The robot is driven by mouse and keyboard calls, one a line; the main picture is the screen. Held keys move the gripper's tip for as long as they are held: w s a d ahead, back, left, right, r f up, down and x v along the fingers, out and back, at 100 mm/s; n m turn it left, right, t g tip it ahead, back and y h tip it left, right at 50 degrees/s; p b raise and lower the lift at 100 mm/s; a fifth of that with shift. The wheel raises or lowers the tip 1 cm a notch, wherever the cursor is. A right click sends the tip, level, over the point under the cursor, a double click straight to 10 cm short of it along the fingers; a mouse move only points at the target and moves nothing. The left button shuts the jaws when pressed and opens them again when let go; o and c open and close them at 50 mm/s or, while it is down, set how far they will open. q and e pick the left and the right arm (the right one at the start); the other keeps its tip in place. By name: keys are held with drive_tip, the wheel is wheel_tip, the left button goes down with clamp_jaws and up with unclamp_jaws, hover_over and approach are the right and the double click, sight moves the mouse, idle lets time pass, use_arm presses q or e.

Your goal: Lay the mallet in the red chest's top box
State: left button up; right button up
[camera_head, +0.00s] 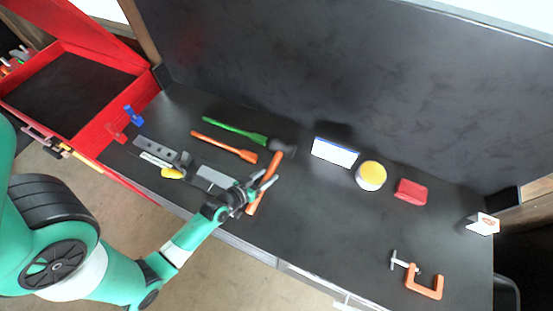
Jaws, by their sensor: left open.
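The mallet lies on the dark bench top (330,235), with its dark head (287,148) toward the back and its orange handle (273,168) running down toward the front edge. My left gripper (268,179) is open at the middle of the handle, its fingers overlapping it in the picture. Whether they touch the handle I cannot tell. The red chest (110,128) stands at the left with its lid up. Its top box (70,90) has a dark, bare floor in view. My right gripper is not in view.
Green (235,130) and orange (222,146) tools lie left of the mallet. A grey plane-like tool (165,152) lies nearer the chest. A blue clamp (133,116) is at the chest's edge. A white-blue box (335,152), yellow-lidded tin (371,175), red case (411,191) and orange clamp (425,290) are right.

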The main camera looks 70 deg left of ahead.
use_arm(q)
drive_tip(key=shift+f, duration=0.1)
clamp_jaws()
drive_tip(key=shift+w, duration=0.1)
idle(1.2)
